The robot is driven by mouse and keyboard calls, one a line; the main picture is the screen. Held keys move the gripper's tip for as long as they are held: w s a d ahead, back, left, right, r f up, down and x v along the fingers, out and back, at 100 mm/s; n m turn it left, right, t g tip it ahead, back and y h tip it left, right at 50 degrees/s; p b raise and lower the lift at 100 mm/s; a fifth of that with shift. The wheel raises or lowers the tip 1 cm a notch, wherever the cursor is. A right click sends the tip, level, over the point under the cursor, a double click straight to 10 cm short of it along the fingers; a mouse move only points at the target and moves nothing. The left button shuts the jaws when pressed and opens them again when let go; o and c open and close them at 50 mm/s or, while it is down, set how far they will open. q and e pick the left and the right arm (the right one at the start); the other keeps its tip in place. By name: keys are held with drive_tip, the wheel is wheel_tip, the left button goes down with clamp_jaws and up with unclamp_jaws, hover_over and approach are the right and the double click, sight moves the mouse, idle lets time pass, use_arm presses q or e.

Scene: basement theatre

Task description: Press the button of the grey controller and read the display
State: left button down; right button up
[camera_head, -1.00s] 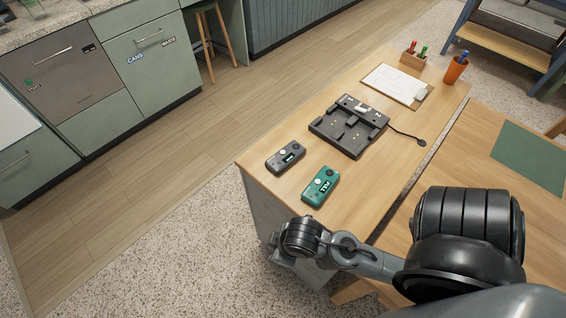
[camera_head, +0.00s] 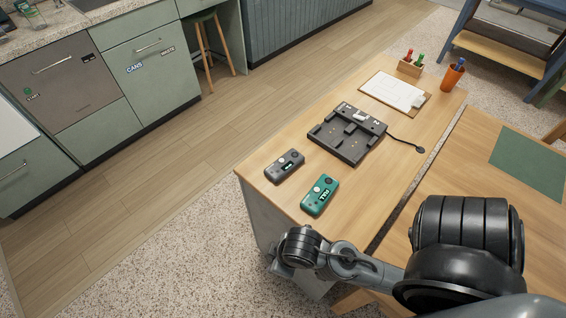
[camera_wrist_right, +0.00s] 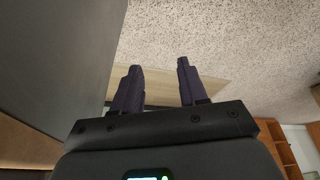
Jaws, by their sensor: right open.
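My left gripper is not in view.
A dark charger dock (camera_head: 347,134) with a cable sits mid-desk (camera_head: 408,155). Behind it are a clipboard (camera_head: 395,93), a pen block (camera_head: 411,67) and an orange cup (camera_head: 453,77). A second table with a green mat (camera_head: 530,160) stands right. Carpet left of the desk is free.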

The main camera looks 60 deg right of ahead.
drive_tip(key=shift+d, duration=0.15)
clamp_jaws()
idle(0.9)
idle(0.6)
